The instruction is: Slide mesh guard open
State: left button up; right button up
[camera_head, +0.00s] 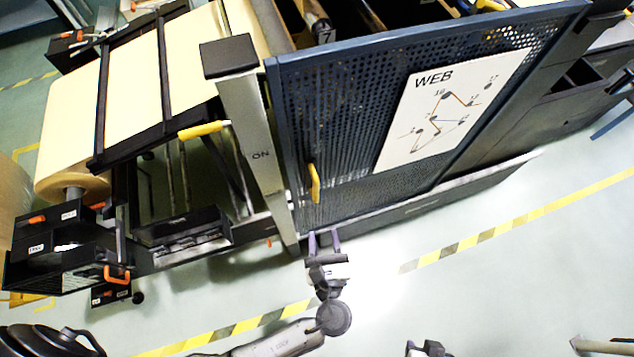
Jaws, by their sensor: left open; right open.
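The mesh guard (345,125) is a dark blue perforated panel in a blue frame, on the front of the machine. It has a yellow handle (314,183) near its lower left edge and a white WEB diagram sign (450,105). The guard appears to cover the machine front beside the post marked ON. My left gripper (323,238) is open and empty, just below the handle and apart from it, near the guard's lower left corner. My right gripper (428,348) is only partly in view at the bottom edge, well away from the guard.
A large cream paper roll (75,140) sits on the machine's left, with a yellow-handled bar (203,130) beside it. Black bins (65,255) stand at lower left. Yellow-black floor tape (480,238) runs along the front. The pale floor before the guard is mostly clear.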

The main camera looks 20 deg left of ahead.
aim_at(316, 187)
pick_arm(q)
jog(key=shift+m, duration=0.5)
jog(key=p+x, duration=0.1)
jog(key=x, duration=1.3)
jog(key=shift+s, duration=0.1)
grip_shut()
